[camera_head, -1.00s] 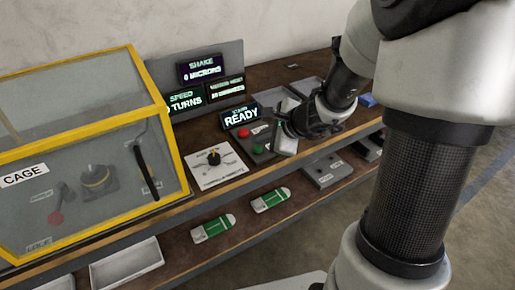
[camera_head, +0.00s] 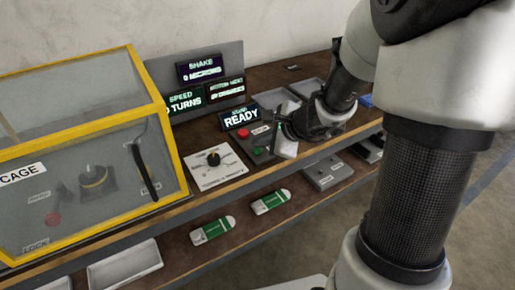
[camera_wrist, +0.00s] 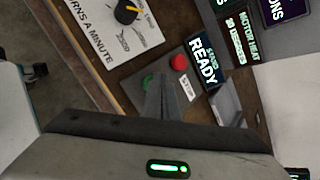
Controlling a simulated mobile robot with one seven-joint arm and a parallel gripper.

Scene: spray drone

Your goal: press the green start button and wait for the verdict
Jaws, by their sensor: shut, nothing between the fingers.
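The green button (camera_head: 257,151) sits on a dark control box on the bench, in front of a red button (camera_head: 257,131). A sign (camera_head: 240,116) behind the box reads READY. My gripper (camera_head: 285,149) is shut and empty, just right of the green button in the head view. In the wrist view, the closed fingers (camera_wrist: 163,84) partly cover the green button (camera_wrist: 147,82), beside the red stop button (camera_wrist: 179,62). I cannot tell whether the fingertips touch the green button.
A yellow-framed clear cage (camera_head: 95,120) stands left on the bench, with a drone part inside. A speed dial (camera_head: 213,160) lies between the cage and control box. Display panels (camera_head: 203,70) stand behind. Green-and-white packs (camera_head: 212,231) lie on the lower shelf.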

